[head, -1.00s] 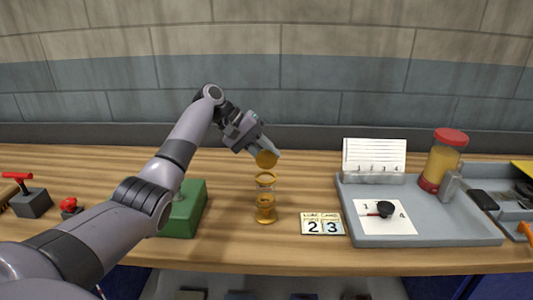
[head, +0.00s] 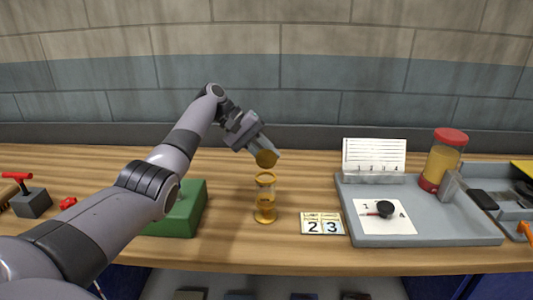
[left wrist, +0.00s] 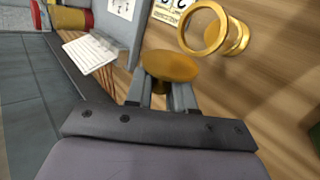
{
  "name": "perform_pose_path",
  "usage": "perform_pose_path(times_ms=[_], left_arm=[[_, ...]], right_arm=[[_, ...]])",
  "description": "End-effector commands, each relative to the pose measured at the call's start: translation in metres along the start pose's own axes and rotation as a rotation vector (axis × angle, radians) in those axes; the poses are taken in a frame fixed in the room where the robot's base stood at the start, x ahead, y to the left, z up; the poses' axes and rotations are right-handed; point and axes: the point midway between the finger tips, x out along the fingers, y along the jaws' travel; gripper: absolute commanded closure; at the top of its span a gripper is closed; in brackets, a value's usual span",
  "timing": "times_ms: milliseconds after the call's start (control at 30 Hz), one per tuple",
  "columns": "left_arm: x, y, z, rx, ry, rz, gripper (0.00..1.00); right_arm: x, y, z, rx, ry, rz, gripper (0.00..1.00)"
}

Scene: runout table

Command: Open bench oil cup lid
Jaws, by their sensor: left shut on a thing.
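The bench oil cup (head: 265,203) is a small brass and glass cup standing upright on the wooden bench. It also shows in the left wrist view (left wrist: 236,38), where its round top is open. My left gripper (head: 262,152) is just above and behind the cup, shut on the round brass lid (head: 266,159). The lid is clear of the cup's rim by a small gap. In the left wrist view the lid (left wrist: 171,65) sits between the fingertips, beside the cup's open mouth. My right gripper is not in view.
A card reading 2 3 (head: 322,224) lies right of the cup. A grey tray (head: 430,232) holds a dial card and a red-capped jar (head: 443,160). A green box (head: 187,210) stands left, partly behind my arm. Bare bench lies behind the cup.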

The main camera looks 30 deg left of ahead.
Motion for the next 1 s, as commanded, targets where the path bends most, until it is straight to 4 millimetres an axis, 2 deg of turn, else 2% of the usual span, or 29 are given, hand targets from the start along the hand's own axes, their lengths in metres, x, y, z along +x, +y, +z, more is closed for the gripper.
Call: perform_pose_path(times_ms=[33, 67, 100, 433, 800, 1000], left_arm=[[0.001, 0.000, 0.000, 0.000, -0.001, 0.000, 0.68], [0.001, 0.000, 0.000, 0.000, -0.001, 0.000, 0.58], [0.001, 0.000, 0.000, 0.000, -0.001, 0.000, 0.54], [-0.004, 0.000, 0.000, 0.000, 0.001, 0.000, 0.54], [-0.059, 0.000, 0.000, 0.000, 0.001, 0.001, 0.54], [-0.070, 0.000, 0.000, 0.000, -0.001, 0.000, 0.54]], right_arm=[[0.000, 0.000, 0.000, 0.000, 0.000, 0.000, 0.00], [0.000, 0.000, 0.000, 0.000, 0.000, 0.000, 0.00], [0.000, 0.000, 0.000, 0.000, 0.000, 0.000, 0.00], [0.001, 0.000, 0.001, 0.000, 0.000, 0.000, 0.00], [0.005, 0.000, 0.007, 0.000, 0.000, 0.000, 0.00], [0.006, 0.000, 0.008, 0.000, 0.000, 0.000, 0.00]])
